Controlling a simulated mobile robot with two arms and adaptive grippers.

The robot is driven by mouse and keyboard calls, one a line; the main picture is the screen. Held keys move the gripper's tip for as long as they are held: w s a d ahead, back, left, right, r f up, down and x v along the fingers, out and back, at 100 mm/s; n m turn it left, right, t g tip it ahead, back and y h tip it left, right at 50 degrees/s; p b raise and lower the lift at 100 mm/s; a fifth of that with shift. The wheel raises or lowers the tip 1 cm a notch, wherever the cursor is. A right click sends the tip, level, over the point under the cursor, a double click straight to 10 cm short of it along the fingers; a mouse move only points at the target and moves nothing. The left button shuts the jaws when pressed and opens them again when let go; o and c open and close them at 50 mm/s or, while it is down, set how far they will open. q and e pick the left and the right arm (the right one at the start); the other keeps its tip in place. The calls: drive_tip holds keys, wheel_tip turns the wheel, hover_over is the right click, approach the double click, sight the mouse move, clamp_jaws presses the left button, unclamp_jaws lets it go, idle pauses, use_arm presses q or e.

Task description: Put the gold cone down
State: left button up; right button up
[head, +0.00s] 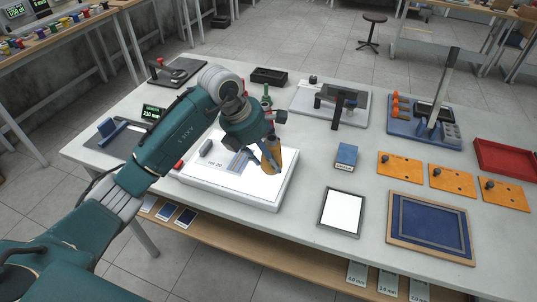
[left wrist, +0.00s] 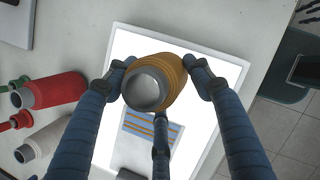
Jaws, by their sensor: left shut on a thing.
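The gold cone (head: 275,159) is in my left gripper (head: 268,156), over the right part of the lit white panel (head: 238,194). In the left wrist view the gripper's blue fingers close around the cone (left wrist: 172,70), whose round grey end faces the camera. I cannot tell whether the cone touches the panel (left wrist: 206,128) or hangs just above it. A card with blue and orange stripes (left wrist: 152,127) lies on the panel, partly hidden by a finger.
A red spool (left wrist: 62,90) and a white spool (left wrist: 42,142) lie left of the panel in the left wrist view. Bare tabletop (head: 310,170) lies between.

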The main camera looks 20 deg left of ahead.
use_arm(q)
drive_tip(key=shift+f, duration=0.1)
drive_tip(key=o, duration=1.3)
drive_tip(key=shift+c, duration=0.2)
drive_tip(key=shift+a+r, duration=0.1)
drive_tip(key=shift+r, duration=0.3)
drive_tip(key=b+v, duration=0.2)
drive_tip(key=v, duration=0.9)
drive_tip(key=shift+s+r, duration=0.15)
drive_tip(key=shift+s, duration=0.05)
use_arm(e)
wheel_tip(320, 180, down, 2)
drive_tip(key=shift+w+d+f, duration=0.1)
drive_tip(key=shift+f, duration=0.1)
